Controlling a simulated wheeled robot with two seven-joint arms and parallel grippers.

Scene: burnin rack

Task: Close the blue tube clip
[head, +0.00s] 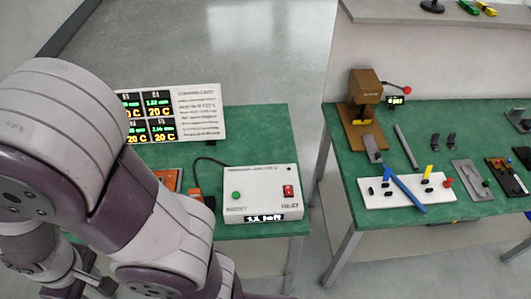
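A white board (404,203) lies on the green right-hand table. A small blue clip part (387,175) stands up near its left end. A long blue bar (409,195) slants from beside that part down over the board's front edge. I cannot tell whether the bar belongs to the clip, or whether the clip is open or closed. A yellow piece (428,171) and a red knob (448,183) are also on the board. My purple and white arm fills the left foreground, far from the board. No gripper fingers can be made out.
A brown press-like stand (364,98) is behind the board. Grey and dark fixtures (470,178) stand to its right. A white heater box (261,194) and a display panel (174,114) are on the left table. A floor gap separates the tables.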

